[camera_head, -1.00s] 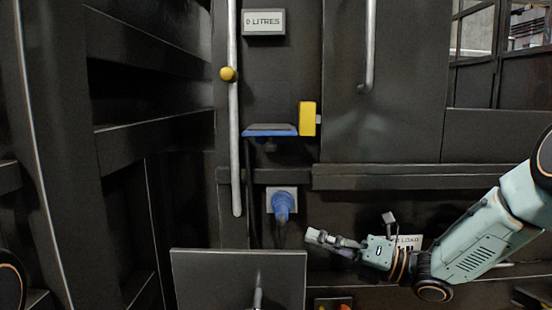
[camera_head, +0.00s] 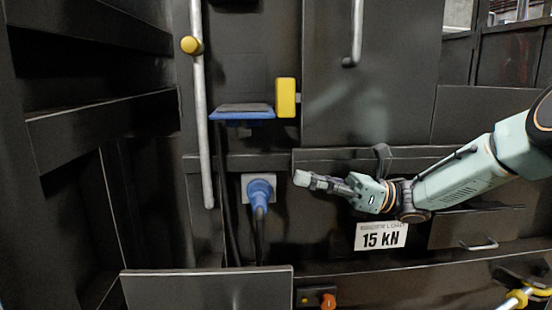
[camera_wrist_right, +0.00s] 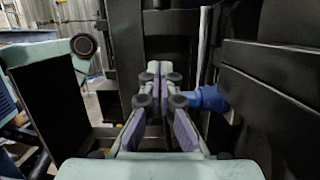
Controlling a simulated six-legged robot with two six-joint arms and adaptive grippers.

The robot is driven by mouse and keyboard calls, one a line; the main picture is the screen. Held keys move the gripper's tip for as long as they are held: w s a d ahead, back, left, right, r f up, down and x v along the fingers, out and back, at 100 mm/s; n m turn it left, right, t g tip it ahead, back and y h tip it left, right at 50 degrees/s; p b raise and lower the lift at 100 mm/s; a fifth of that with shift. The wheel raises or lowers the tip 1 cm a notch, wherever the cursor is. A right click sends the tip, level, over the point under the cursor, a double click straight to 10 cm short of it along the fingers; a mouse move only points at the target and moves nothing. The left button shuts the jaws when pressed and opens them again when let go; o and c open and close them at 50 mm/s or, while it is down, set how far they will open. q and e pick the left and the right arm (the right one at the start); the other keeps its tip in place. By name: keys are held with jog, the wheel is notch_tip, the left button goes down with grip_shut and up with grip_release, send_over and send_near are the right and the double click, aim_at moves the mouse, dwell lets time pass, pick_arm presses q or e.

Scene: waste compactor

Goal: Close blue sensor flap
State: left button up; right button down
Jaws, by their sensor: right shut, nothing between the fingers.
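The blue flap (camera_head: 243,113) sticks out from the dark panel as a roughly level shelf with a grey top, left of a yellow box (camera_head: 285,97). My right gripper (camera_head: 303,179) is shut and empty. It points left, below and to the right of the flap, and is apart from it in the picture. In the right wrist view its fingers (camera_wrist_right: 160,78) are together with nothing between them. The flap cannot be made out there. My left gripper is not in view.
A blue plug (camera_head: 260,190) with a hanging cable sits below the flap, left of my right gripper; it also shows in the wrist view (camera_wrist_right: 209,98). A vertical pale bar (camera_head: 202,130) with a yellow knob stands left. A flat grey panel (camera_head: 207,289) juts out below.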

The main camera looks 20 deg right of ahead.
aim_at(244, 119)
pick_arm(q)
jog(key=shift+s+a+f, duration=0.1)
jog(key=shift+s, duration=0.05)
pick_arm(e)
jog(key=w+a+r, duration=0.2)
jog(key=a+r, duration=0.4)
jog(key=a, duration=0.3)
jog(key=shift+w+r, duration=0.15)
jog(key=shift+w, duration=0.2)
jog(key=shift+a, duration=0.1)
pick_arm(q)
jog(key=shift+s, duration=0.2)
pick_arm(e)
jog(key=shift+w+r+m, duration=0.1)
jog(key=shift+r+m, duration=0.05)
jog(key=shift+m, duration=0.15)
